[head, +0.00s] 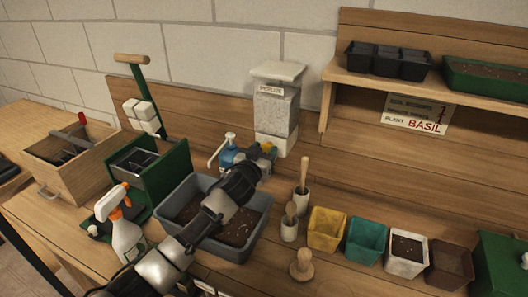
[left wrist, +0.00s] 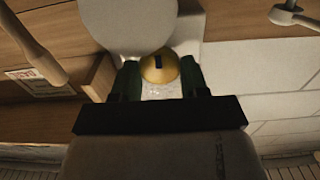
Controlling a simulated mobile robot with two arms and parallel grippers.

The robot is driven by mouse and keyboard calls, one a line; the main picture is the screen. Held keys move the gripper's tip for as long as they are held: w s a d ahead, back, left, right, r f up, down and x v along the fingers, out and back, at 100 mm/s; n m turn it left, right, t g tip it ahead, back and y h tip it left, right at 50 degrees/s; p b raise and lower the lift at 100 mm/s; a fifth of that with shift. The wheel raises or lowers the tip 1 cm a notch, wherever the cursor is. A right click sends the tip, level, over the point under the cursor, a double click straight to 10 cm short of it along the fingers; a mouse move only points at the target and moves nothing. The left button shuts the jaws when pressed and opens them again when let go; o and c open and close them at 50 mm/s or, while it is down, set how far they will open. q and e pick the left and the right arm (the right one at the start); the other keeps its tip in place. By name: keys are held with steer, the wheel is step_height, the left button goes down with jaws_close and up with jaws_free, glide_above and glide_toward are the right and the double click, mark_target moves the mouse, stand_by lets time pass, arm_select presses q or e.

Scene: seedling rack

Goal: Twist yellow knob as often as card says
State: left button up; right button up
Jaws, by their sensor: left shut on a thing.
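The yellow knob (head: 267,147) is on the front of the perlite dispenser (head: 275,108), low down and partly hidden by my gripper. In the left wrist view the knob (left wrist: 160,69) is round with a dark mark and sits between my green fingers. My left gripper (head: 262,152) is shut on the knob; it also shows in the left wrist view (left wrist: 159,76). The card (head: 415,114) hangs below the shelf at the right and reads "PLANT BASIL" with red marks; its smaller line is too blurred to read. My right gripper is not in view.
A grey soil tub (head: 262,205) lies under my left arm. A blue pump bottle (head: 230,157) stands just left of my gripper. A spray bottle (head: 124,232), wooden dibbers (head: 303,175) and several pots, including a yellow one (head: 326,230), stand on the bench.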

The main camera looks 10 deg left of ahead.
arm_select(q)
steer(key=shift+m, duration=0.3)
steer(key=m, duration=0.3)
steer(key=shift+d+m+p, duration=0.1)
steer(key=shift+m+p, duration=0.3)
steer(key=m, duration=0.4)
steer(key=shift+f+m+p, duration=0.1)
steer(key=shift+m+p, duration=0.2)
steer(key=m, duration=0.4)
steer(key=shift+d+f+m+p, duration=0.15)
steer(key=shift+m+p, duration=0.35)
steer(key=shift+m, duration=1.7)
steer(key=o, duration=0.9)
steer(key=shift+s, duration=0.15)
